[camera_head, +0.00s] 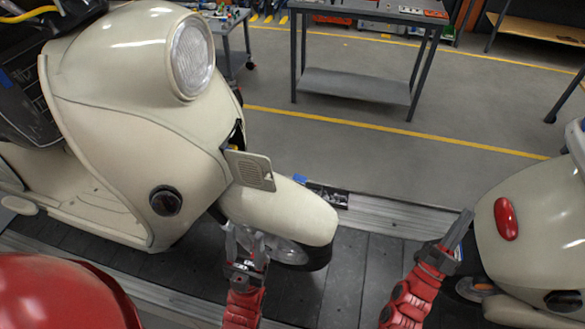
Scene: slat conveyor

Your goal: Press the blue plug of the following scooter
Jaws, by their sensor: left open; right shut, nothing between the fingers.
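The following scooter (130,130) is cream and stands upright on the left, its round headlight (192,56) and front wheel toward the middle. A small flap (250,170) stands open on its front. A tiny blue and yellow spot shows in the gap behind the flap; I cannot tell whether it is the blue plug. My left gripper (246,242) is open and empty, pointing up in front of the front wheel, below the flap. My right gripper (458,232) is shut and empty, beside the rear of the other scooter.
Another cream scooter (535,225) with a red tail light (505,219) stands at the right edge. Both are on the dark slat conveyor (345,290). A grey table (365,85) stands beyond on open floor. The space between the scooters is mostly clear.

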